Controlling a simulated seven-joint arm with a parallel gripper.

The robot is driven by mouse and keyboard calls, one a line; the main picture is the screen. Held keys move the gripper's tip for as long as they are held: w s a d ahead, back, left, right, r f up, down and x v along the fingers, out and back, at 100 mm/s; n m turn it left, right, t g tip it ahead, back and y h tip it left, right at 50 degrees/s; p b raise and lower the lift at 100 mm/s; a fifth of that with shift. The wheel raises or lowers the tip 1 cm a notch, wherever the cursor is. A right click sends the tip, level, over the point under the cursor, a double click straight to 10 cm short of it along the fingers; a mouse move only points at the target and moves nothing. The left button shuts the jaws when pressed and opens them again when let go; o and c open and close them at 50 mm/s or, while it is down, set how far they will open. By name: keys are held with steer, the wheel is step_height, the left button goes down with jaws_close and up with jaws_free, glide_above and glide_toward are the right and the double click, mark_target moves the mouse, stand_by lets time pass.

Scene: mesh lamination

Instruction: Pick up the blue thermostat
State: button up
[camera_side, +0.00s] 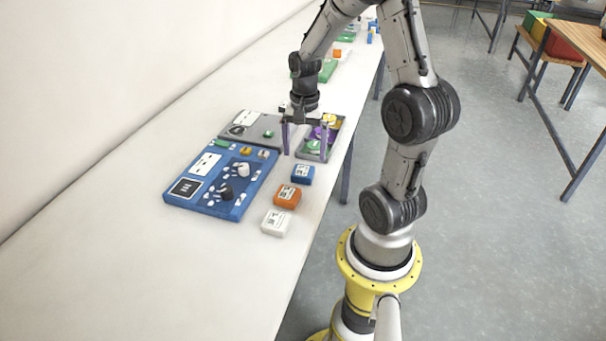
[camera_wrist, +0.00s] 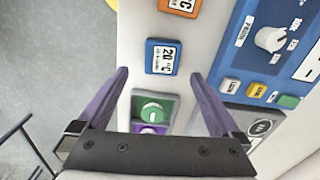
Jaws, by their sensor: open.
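The blue thermostat (camera_side: 302,174) is a small box with a white label, lying on the white table between the grey tray and an orange thermostat (camera_side: 287,196). In the wrist view the blue thermostat (camera_wrist: 162,57) shows beyond the fingertips, roughly midway between them, with a white display face. My gripper (camera_side: 305,152) has two purple fingers spread apart with nothing between them. It hangs above the grey tray area, behind the blue thermostat in the side view. In the wrist view my gripper (camera_wrist: 160,74) is open and apart from the thermostat.
A blue control panel (camera_side: 200,163) with knobs lies left of the thermostats. A white thermostat (camera_side: 276,222) sits in front of the orange one. A grey tray (camera_side: 334,127) holds coloured round pieces. The table (camera_side: 130,260) is clear at the front left; its edge is close on the right.

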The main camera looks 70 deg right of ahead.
mark_target(303, 169)
steer(key=shift+w+f, duration=0.15)
steer(key=shift+f, duration=2.55)
steer(key=shift+c, duration=0.3)
steer(key=c, duration=1.4)
steer(key=shift+r, duration=0.1)
